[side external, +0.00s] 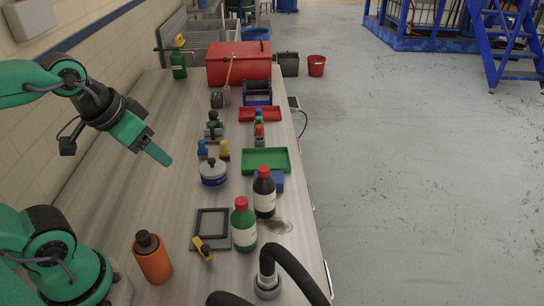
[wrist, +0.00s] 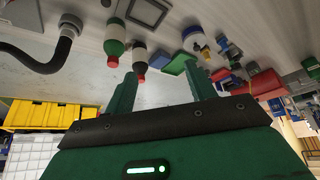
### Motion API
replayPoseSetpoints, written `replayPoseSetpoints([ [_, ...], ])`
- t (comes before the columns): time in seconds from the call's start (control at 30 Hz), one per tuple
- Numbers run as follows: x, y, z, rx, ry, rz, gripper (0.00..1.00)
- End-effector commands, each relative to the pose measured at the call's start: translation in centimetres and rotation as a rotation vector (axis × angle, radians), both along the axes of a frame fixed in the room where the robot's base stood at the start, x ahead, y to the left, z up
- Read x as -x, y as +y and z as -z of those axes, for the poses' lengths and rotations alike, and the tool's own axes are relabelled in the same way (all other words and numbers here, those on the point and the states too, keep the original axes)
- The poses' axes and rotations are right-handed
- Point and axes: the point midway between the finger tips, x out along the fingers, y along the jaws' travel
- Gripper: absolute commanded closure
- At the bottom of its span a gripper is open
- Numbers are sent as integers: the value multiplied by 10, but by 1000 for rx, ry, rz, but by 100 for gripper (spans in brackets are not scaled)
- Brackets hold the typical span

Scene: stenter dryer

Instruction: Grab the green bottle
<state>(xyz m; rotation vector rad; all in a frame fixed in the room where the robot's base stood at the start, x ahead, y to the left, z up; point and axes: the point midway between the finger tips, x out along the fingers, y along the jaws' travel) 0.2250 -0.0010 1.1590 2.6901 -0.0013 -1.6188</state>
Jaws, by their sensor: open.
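A green bottle (side external: 243,228) with a red cap and a pale label stands upright near the front right of the bench. In the wrist view the green bottle (wrist: 116,32) appears at the upper left with its red cap towards me. A black bottle (side external: 264,197) with a red cap stands just behind it, and this black bottle also shows in the wrist view (wrist: 140,55). My gripper (side external: 161,157) is above the left part of the bench, well apart from the green bottle. In the wrist view my gripper (wrist: 165,75) has its two fingers spread with nothing held between them.
A black hose (side external: 290,262) arches in front of the green bottle. A dark square frame (side external: 212,224) lies left of it, and an orange bottle (side external: 152,260) stands farther left. A green tray (side external: 265,160) lies behind.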

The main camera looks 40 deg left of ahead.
Motion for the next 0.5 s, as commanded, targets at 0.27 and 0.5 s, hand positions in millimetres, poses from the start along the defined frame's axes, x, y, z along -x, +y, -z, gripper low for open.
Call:
replayPoseSetpoints([
  [0.27, -15, -12, 0, 21, 69, 4, 45],
  [0.5, -41, -36, 4, 43, 179, 2, 45],
])
